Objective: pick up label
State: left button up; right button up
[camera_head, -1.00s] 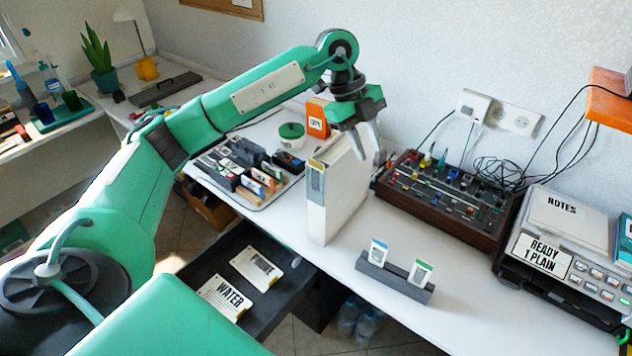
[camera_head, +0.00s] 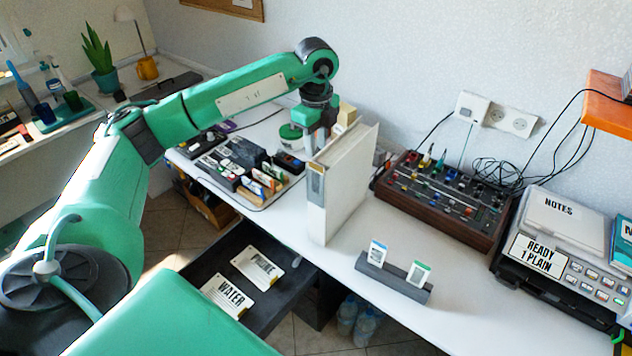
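Small upright labels stand in a grey slotted holder (camera_head: 392,284) on the white desk: a blue-topped label (camera_head: 377,253) and a green-topped label (camera_head: 419,272). More small coloured labels (camera_head: 262,180) stand in a dark organizer at the desk's left. Two larger cream cards lie in the dark open drawer, one reading WATER (camera_head: 228,296) and one partly legible (camera_head: 259,267). My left gripper (camera_head: 317,143) points down behind the top left of a white binder (camera_head: 340,190). Its fingertips are partly hidden, so its opening is unclear. I see nothing held. My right gripper is out of view.
A tan box (camera_head: 347,113) stands behind the binder and a green-lidded tub (camera_head: 291,137) beside my gripper. A brown mixer console (camera_head: 445,200) and a READY 1 PLAIN machine (camera_head: 560,262) fill the right side. The desk around the grey holder is clear.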

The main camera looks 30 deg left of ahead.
aim_at(316, 163)
pick_arm(q)
jog(key=shift+f, duration=0.3)
notch_tip(316, 163, down, 4)
jog(key=shift+r+p, duration=0.25)
jog(key=shift+p, duration=0.85)
jog(key=shift+f, duration=0.55)
jog(key=shift+s, duration=0.15)
jog(key=shift+f, duration=0.1)
grip_shut()
